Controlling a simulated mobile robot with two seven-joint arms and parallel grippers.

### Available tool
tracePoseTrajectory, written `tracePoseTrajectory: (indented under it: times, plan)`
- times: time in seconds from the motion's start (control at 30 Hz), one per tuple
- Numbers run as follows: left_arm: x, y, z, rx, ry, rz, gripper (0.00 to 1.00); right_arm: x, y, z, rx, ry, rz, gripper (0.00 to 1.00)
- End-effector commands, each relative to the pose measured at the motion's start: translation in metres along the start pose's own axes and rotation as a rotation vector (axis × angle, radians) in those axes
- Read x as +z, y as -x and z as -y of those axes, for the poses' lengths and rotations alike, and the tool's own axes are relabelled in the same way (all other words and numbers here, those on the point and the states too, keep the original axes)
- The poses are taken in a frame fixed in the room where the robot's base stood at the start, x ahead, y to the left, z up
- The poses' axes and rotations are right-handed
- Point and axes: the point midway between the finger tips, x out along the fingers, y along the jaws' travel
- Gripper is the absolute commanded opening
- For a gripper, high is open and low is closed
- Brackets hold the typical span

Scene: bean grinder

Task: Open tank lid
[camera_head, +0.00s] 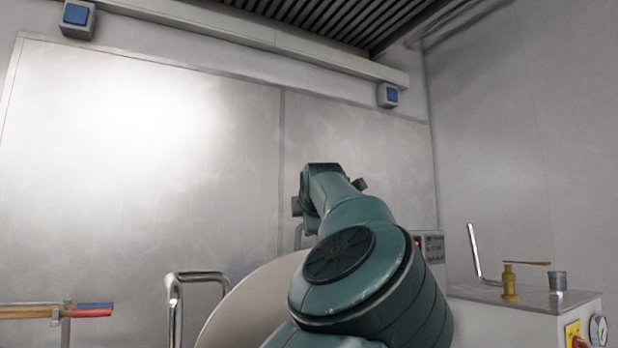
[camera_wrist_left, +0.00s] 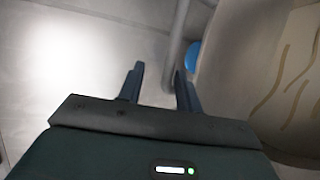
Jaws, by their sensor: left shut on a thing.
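A large pale rounded surface (camera_head: 250,301), which looks like the tank lid, stands tilted behind my arm in the head view; my arm hides much of it. In the left wrist view a pale curved surface with brown wavy streaks (camera_wrist_left: 285,75) fills the right side. My left gripper (camera_wrist_left: 160,72) is shut on a grey metal bar (camera_wrist_left: 179,35), which runs down to the right finger. The exact contact is blurred. In the head view my arm covers the middle and the fingers cannot be made out. My right gripper is not in view.
A bent chrome rail (camera_head: 196,276) stands left of the pale surface. At right is a light cabinet (camera_head: 500,318) with a brass valve (camera_head: 510,282) and a gauge (camera_head: 598,330). A pipe with a red and blue end (camera_head: 92,311) is at lower left. Metal wall panels stand behind.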

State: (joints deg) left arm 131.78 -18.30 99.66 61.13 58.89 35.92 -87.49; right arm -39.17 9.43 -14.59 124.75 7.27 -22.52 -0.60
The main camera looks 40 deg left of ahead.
Motion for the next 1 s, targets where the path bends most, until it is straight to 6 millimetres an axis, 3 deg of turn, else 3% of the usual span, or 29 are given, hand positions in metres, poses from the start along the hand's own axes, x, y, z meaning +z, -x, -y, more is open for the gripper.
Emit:
tracePoseTrajectory:
  times: [0.03, 1.0]
  plan:
    - [0.0, 0.011, -0.016, 0.038, -0.001, 0.003, 0.23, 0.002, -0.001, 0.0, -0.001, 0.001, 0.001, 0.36]
    - [-0.005, 0.068, -0.04, 0.019, 0.001, 0.0, 0.23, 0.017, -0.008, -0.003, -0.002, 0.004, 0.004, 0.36]
